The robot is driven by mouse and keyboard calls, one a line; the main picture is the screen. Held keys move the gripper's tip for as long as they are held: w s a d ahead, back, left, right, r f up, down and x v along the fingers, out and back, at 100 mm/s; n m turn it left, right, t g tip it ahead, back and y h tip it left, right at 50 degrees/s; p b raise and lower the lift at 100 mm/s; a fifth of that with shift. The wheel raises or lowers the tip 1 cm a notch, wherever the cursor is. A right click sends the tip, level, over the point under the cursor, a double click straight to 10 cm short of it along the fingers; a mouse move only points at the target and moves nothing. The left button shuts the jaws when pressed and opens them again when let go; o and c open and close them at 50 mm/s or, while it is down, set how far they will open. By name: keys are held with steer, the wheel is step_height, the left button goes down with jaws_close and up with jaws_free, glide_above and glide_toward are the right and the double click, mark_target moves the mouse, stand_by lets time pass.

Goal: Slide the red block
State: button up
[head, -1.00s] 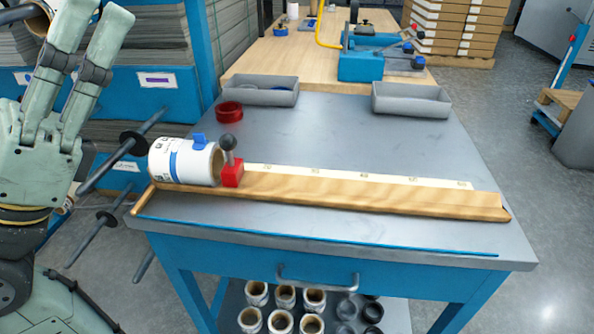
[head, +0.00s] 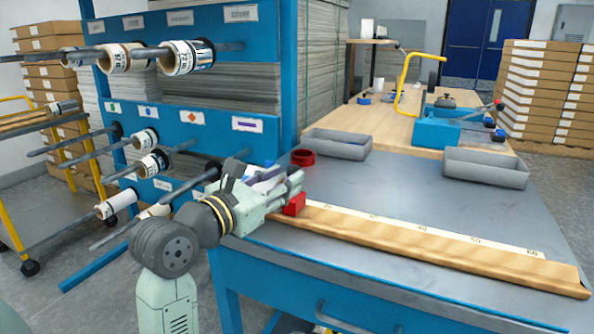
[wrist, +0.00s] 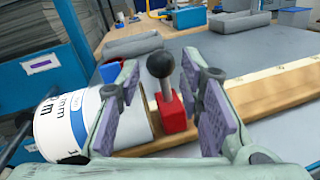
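The red block (head: 294,204) sits at the left end of the wooden rail (head: 420,245) on the grey table. In the wrist view the red block (wrist: 172,113) carries a stem with a dark ball knob (wrist: 160,63). My gripper (wrist: 161,82) is open, its two purple-padded fingers on either side of the knob and block, with visible gaps. The white roll (wrist: 62,122) lies against the rail just left of the block, partly behind the left finger. In the head view my gripper (head: 278,187) hides most of the roll and the knob.
A red ring (head: 302,158) and two grey trays (head: 338,144) (head: 486,168) stand at the back of the table. A blue rack (head: 200,95) with rolls on rods stands at the left, close to my arm. The table right of the block is clear behind the rail.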

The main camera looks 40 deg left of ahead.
steer(key=shift+w, duration=2.2)
jaws_close()
